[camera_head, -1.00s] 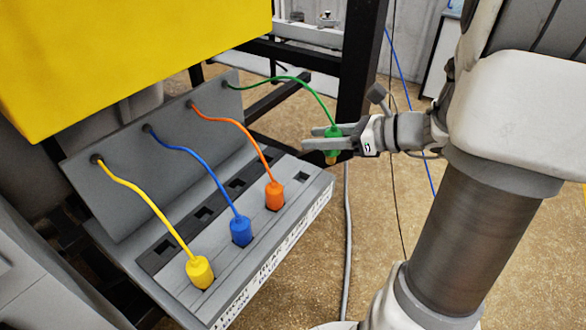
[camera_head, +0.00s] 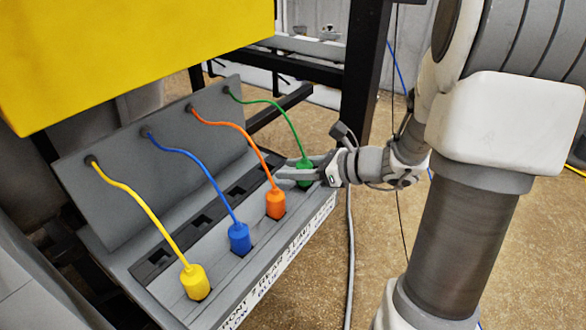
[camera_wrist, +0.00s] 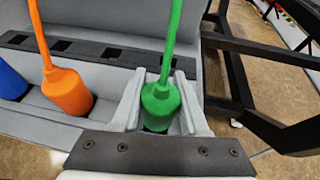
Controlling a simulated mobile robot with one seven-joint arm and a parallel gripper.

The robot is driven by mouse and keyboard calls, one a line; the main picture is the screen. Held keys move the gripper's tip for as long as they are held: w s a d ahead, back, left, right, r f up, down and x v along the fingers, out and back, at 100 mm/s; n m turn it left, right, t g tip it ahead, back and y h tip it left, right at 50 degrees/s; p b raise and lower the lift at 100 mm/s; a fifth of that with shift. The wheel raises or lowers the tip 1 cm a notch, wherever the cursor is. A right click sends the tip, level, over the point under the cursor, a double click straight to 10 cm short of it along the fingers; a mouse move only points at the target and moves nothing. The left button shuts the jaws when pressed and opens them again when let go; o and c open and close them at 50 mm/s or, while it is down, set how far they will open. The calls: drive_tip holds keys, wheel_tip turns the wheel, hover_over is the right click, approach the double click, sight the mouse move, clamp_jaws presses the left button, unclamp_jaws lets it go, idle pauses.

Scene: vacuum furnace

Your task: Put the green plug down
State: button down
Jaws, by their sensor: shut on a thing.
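The green plug (camera_head: 305,172) is upright at the right end of the grey panel, its green cable running up to the back plate. My gripper (camera_head: 303,173) is shut on it from the right side. In the wrist view the green plug (camera_wrist: 160,103) stands between my two fingers (camera_wrist: 158,108). Its lower end is hidden, so I cannot tell whether it touches the panel (camera_head: 225,262) or sits in a socket.
The orange plug (camera_head: 275,203) stands close to the left of my gripper. The blue plug (camera_head: 240,239) and yellow plug (camera_head: 195,282) stand farther along the row. A dark strip with square openings (camera_head: 203,222) runs behind them. A yellow box (camera_head: 130,55) overhangs the upper left.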

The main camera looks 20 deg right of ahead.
drive_tip(key=shift+f, duration=0.3)
drive_tip(key=shift+c, duration=2.2)
unclamp_jaws()
drive_tip(key=shift+r, duration=0.45)
drive_tip(key=p+v, duration=0.2)
drive_tip(key=v, duration=1)
drive_tip(key=shift+f+p, duration=0.15)
drive_tip(key=shift+p, duration=0.2)
